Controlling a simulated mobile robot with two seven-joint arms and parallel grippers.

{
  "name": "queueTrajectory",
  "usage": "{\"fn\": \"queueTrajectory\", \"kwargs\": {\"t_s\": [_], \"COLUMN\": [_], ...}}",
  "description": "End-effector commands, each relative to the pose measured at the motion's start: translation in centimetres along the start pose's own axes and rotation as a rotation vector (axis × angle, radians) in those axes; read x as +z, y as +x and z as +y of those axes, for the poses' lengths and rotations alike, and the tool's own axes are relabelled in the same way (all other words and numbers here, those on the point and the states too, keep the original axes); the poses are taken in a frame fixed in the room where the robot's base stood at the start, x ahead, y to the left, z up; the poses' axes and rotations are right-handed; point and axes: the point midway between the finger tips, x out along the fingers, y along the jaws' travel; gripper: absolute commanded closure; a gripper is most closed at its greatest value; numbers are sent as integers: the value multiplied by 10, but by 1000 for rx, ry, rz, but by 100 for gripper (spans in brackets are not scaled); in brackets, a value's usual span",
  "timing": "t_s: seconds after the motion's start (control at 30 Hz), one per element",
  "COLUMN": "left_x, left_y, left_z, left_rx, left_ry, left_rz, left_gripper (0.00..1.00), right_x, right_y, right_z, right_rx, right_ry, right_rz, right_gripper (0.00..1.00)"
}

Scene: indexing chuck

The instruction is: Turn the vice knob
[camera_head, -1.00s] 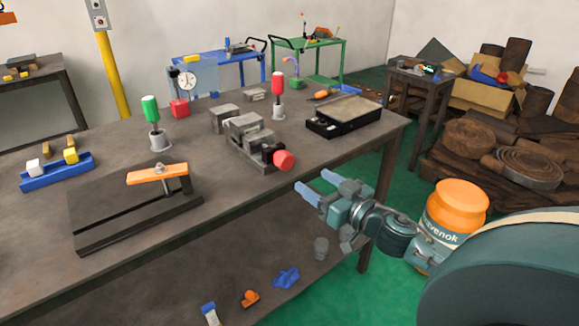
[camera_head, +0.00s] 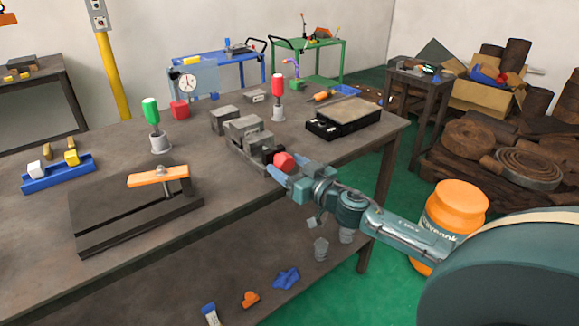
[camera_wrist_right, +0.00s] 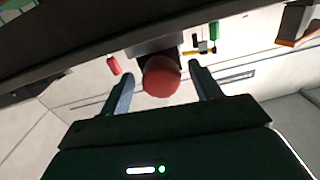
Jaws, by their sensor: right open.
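The vice (camera_head: 243,133) is a grey metal block assembly near the front edge of the workbench in the head view. Its red knob (camera_head: 284,160) faces the front edge, and it also shows in the right wrist view (camera_wrist_right: 161,78). My right gripper (camera_head: 286,171) is open at the knob, with blue fingers. In the right wrist view its fingers (camera_wrist_right: 161,70) stand on either side of the knob, with a visible gap on both sides. The gripper partly covers the vice's front end in the head view. My left gripper is not in view.
On the workbench (camera_head: 110,150) stand a black box with a grey plate (camera_head: 345,115), a red-handled tool (camera_head: 278,95), a green-handled tool (camera_head: 152,115) and a dark fixture with an orange clamp (camera_head: 158,176). The lower shelf holds small parts.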

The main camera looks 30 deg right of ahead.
Motion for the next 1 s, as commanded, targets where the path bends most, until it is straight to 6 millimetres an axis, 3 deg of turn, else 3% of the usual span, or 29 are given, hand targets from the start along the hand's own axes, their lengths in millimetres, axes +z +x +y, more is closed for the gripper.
{"fn": "queueTrajectory", "kwargs": {"t_s": [0.1, 0.63, 1.0], "left_x": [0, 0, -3], "left_y": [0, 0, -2], "left_z": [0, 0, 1], "left_rx": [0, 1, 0], "left_ry": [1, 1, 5], "left_rz": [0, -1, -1], "left_gripper": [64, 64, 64], "right_x": [0, 0, -1], "right_y": [0, 0, 0], "right_z": [0, 0, 0], "right_rx": [0, 0, 0], "right_ry": [1, 1, -57], "right_rz": [0, 0, -2], "right_gripper": [37, 80, 82]}}
